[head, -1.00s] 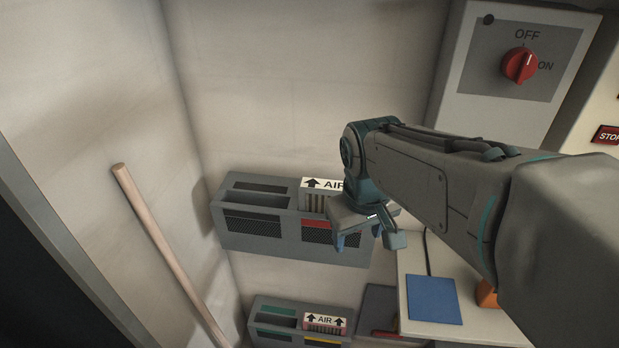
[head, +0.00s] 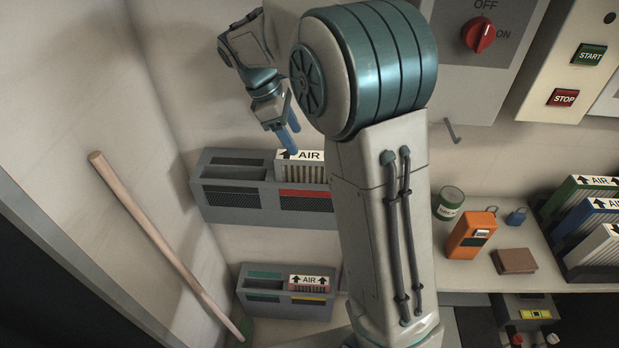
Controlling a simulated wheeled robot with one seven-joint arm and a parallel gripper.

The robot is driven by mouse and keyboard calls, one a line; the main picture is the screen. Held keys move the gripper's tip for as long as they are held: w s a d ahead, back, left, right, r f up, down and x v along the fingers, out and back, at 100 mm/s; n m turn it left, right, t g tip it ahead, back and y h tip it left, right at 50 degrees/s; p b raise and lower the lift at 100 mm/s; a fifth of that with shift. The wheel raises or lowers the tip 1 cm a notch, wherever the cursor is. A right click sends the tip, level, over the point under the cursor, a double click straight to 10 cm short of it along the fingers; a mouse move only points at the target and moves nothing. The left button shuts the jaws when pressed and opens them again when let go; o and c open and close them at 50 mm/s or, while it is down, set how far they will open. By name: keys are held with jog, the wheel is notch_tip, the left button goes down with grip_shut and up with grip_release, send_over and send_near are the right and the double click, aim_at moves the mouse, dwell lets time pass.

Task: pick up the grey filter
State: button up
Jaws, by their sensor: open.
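A green filter (head: 578,196) and a blue filter (head: 590,222) stand beside the grey one. An orange device (head: 471,236), a can (head: 449,203) and a brown block (head: 514,261) are on the bench (head: 470,273). A lower holder (head: 262,305) has another filter. A wooden pole (head: 160,240) leans left.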

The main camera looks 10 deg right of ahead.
aim_at(312, 165)
jog(key=x, duration=0.7)
jog(key=p+x, duration=0.1)
jog(key=x, duration=0.2)
jog(key=shift+s+d+r, duration=0.2)
jog(key=shift+d, duration=0.1)
jog(key=shift+f, duration=0.2)
jog(key=shift+f, duration=0.2)
jog(key=shift+c, duration=0.4)
grip_shut()
